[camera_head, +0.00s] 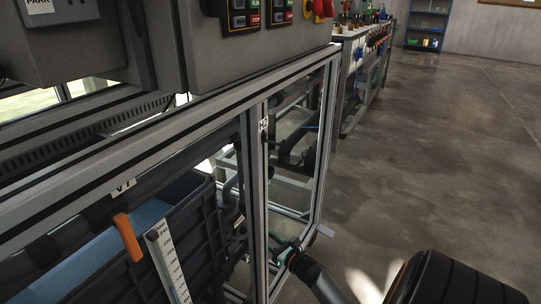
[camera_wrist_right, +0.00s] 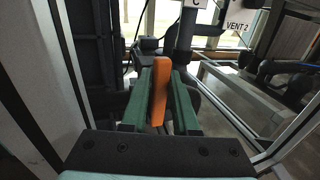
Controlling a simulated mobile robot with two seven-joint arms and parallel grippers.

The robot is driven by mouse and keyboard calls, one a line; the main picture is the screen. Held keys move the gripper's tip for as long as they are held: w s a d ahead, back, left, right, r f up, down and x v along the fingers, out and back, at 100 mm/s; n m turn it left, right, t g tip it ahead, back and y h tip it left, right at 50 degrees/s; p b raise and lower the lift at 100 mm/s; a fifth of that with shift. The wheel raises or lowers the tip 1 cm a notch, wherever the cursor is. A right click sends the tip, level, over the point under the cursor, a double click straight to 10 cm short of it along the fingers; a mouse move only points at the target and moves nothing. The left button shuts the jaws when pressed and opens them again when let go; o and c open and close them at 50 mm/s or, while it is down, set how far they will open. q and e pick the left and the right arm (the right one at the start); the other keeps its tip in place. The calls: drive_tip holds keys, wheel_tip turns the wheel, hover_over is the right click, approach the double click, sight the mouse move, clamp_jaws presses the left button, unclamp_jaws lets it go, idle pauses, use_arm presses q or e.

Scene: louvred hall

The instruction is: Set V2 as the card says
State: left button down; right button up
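My right gripper (camera_head: 284,252) reaches in low inside the metal frame in the head view. In the right wrist view its two green fingers (camera_wrist_right: 160,105) stand close on either side of an upright orange handle (camera_wrist_right: 159,85), and they look shut on it. The handle's mount is hidden. In the head view another orange handle (camera_head: 128,237) hangs below a tag reading V1 (camera_head: 123,187). A small tag on the frame post (camera_head: 263,124) seems to read V2. No card can be read. My left gripper is not in view.
A white scale strip (camera_head: 168,262) stands against a dark tank (camera_head: 202,245) with a blue inside. Metal frame bars (camera_head: 258,200) close in around my right gripper. A VENT 2 sign (camera_wrist_right: 237,25) hangs behind. Open concrete floor (camera_head: 430,150) lies to the right.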

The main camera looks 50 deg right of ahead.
drive_tip(key=o, duration=0.5)
drive_tip(key=shift+c, duration=0.2)
drive_tip(key=s+p, duration=0.1)
drive_tip(key=s, duration=0.6)
drive_tip(key=shift+d, duration=0.15)
drive_tip(key=s+a+p, duration=0.1)
drive_tip(key=s+p, duration=0.1)
drive_tip(key=s, duration=1)
drive_tip(key=shift+s+a, duration=0.15)
drive_tip(key=shift+s, duration=0.1)
